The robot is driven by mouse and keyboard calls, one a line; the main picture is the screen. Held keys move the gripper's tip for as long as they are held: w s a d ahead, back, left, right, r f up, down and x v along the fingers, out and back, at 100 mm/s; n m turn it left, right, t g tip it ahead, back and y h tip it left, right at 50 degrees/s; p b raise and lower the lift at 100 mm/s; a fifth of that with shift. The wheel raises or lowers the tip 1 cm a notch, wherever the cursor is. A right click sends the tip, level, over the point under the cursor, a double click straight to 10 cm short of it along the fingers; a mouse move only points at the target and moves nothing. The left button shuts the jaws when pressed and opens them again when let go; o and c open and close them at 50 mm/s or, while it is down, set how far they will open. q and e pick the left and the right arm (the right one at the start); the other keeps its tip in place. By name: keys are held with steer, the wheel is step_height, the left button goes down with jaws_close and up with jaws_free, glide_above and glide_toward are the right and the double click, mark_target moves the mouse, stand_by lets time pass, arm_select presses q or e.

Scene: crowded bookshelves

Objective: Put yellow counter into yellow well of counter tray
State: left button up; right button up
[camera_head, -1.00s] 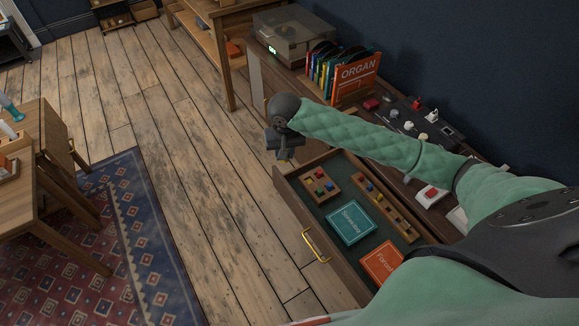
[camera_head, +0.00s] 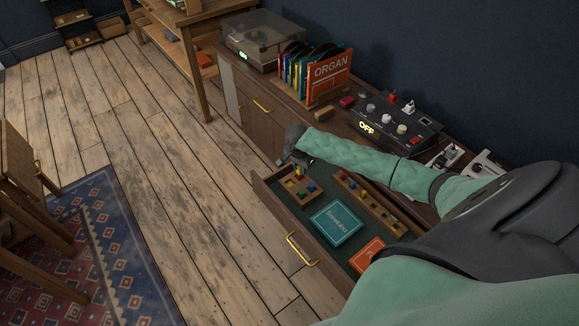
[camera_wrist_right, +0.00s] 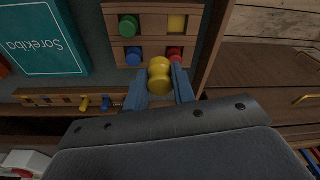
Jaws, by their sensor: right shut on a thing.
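My right gripper (camera_head: 300,163) is shut on the yellow counter (camera_wrist_right: 160,74), a small rounded peg between the two blue fingers. The wooden counter tray (camera_wrist_right: 151,42) lies in the open drawer, and shows in the head view (camera_head: 287,184). In the right wrist view, its yellow well (camera_wrist_right: 177,23) is empty at the upper right. A green counter (camera_wrist_right: 129,26), a blue counter (camera_wrist_right: 133,57) and a red counter (camera_wrist_right: 175,54) sit in the other wells. The held counter appears over the tray's near edge, between blue and red; its height is unclear. My left gripper is out of view.
The open drawer (camera_head: 283,222) also holds a long wooden rack (camera_head: 370,202) with pegs, a teal box (camera_head: 336,222) and an orange box (camera_head: 366,254). The cabinet top above carries a control panel (camera_head: 395,125) and upright records (camera_head: 318,75).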

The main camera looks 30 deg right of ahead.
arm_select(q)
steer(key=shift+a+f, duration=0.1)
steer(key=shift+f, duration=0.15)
arm_select(e)
steer(key=shift+w+a+f, duration=0.3)
steer(key=shift+w+a, duration=0.3)
steer(key=shift+w, duration=0.25)
steer(key=shift+w+a+f, duration=0.3)
steer(key=shift+w+a, duration=0.3)
steer(key=shift+w, duration=0.2)
